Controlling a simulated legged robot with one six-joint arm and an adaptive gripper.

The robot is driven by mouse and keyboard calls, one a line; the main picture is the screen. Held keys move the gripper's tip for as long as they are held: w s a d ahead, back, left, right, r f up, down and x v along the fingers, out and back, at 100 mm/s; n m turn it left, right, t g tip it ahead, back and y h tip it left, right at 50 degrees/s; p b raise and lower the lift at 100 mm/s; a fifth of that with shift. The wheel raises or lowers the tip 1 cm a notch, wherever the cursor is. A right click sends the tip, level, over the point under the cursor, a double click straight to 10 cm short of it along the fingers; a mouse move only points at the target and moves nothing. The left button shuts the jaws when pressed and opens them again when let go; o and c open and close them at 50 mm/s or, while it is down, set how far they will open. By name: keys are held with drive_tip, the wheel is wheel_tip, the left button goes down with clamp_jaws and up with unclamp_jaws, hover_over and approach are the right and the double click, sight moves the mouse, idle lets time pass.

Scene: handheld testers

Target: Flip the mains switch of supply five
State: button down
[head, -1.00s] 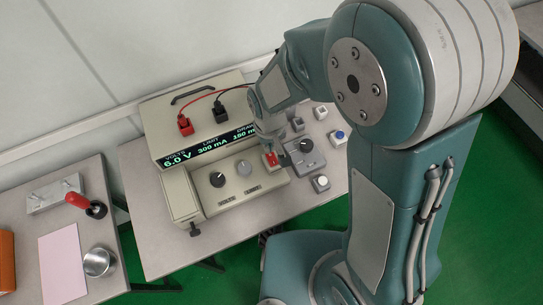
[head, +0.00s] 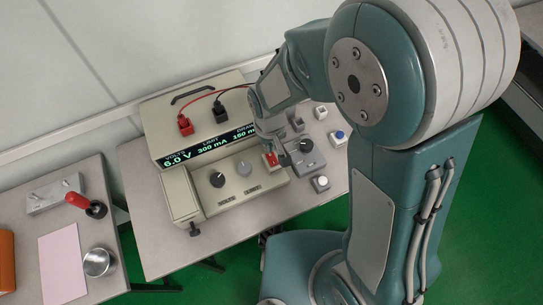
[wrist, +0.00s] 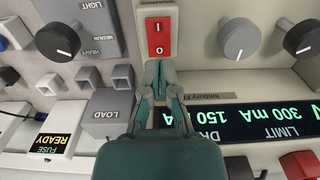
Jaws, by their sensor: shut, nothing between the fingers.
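The supply (head: 190,160) is a beige unit with a lit display reading 6.0 V and 300 mA. Its red rocker switch (wrist: 159,36), marked I and O, sits in a pale frame on the lower front ledge. The switch also shows in the head view (head: 271,160), partly covered by my arm. My gripper (wrist: 158,66) is shut and empty. In the wrist view its fingertips lie just below the O end of the switch. I cannot tell whether they touch it. In the head view the fingertips are hard to make out. I see no number five on the supply.
A grey box with a black LIGHT/HEAVY knob (wrist: 58,41) stands close beside the switch, with a LOAD block (wrist: 107,113) nearby. Grey (wrist: 238,38) and black (head: 217,180) knobs sit on the ledge's other side. Red and black plugs with leads are on top.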

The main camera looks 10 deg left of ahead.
sight(270, 155)
drive_tip(key=shift+f, duration=1.3)
idle(0.9)
drive_tip(key=shift+r, duration=3.5)
